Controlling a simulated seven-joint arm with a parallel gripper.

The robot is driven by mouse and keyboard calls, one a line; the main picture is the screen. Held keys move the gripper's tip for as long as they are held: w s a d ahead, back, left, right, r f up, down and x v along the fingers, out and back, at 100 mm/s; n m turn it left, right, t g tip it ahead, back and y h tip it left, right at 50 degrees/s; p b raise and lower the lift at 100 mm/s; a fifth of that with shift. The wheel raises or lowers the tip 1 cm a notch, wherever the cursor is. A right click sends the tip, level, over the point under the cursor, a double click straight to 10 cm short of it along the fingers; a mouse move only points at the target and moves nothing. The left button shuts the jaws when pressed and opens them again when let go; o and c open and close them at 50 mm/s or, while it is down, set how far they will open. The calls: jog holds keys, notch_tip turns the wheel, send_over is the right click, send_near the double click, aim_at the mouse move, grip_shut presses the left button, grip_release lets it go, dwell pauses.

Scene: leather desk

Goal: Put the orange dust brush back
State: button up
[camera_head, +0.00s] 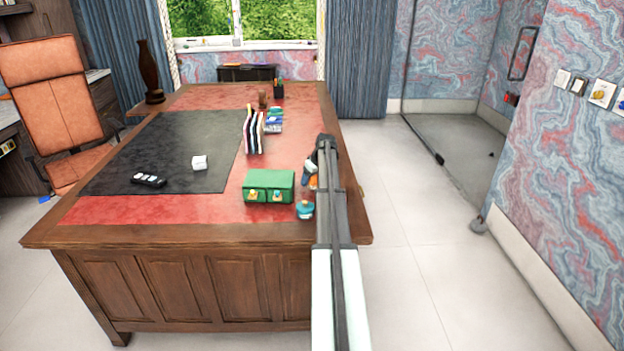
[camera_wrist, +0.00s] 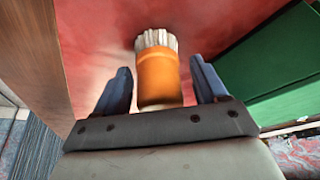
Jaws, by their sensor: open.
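The orange dust brush (camera_wrist: 157,80) shows in the wrist view, with an orange handle and pale bristles at its far end. It lies between the two blue fingers of my gripper (camera_wrist: 163,84), with a visible gap on each side, so the gripper is open around it and not closed on it. In the head view, a small orange patch (camera_head: 312,181) beside my arm, right of the green box, looks like the brush. My arm hides much of that area, and the fingers are not clear there.
A green box (camera_head: 269,186) with two front knobs stands left of my arm. A small teal object (camera_head: 305,210) sits near the desk's front edge. The dark mat (camera_head: 150,140) is mostly clear.

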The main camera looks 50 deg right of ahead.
jog(key=v, duration=1.2)
jog(key=shift+w+r, duration=0.1)
jog(key=shift+r, duration=0.05)
